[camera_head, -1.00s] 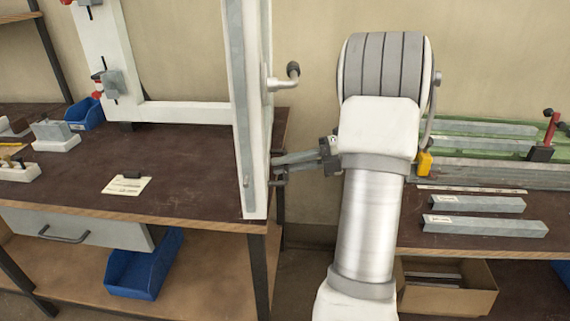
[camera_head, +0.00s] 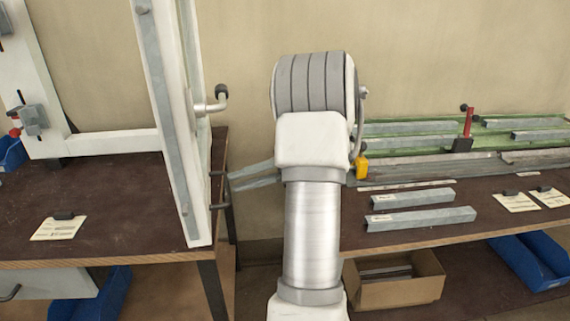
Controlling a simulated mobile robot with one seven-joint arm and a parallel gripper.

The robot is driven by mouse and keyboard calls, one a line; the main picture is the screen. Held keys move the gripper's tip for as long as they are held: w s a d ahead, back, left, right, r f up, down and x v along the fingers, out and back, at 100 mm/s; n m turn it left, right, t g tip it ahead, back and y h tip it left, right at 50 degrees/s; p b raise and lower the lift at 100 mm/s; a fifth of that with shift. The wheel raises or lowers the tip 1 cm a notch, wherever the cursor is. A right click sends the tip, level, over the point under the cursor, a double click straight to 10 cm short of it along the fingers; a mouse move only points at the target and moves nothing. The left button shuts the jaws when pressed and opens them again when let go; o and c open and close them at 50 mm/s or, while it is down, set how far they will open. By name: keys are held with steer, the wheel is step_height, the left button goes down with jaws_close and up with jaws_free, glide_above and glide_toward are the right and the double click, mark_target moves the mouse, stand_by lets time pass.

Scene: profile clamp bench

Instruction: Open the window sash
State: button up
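The window sash (camera_head: 176,130) has a white and grey frame and stands swung out from the white window frame (camera_head: 112,143), seen nearly edge-on. Its silver handle (camera_head: 212,105) with a dark grip sticks out on the right side of the sash. My arm stands to the right of the sash and hides the gripper's body.
The left bench (camera_head: 130,215) carries a label card (camera_head: 60,227) and a clamp (camera_head: 33,120). The right bench (camera_head: 480,215) holds grey profiles (camera_head: 420,218), a green rack (camera_head: 400,143) and a red-handled clamp (camera_head: 466,128). A cardboard box (camera_head: 400,287) and blue bin (camera_head: 530,262) sit below. A gap separates the benches.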

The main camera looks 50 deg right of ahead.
steer(key=p+v, duration=0.2)
steer(key=v, duration=1.1)
steer(key=shift+d, duration=0.25)
steer(key=shift+s+r, duration=0.1)
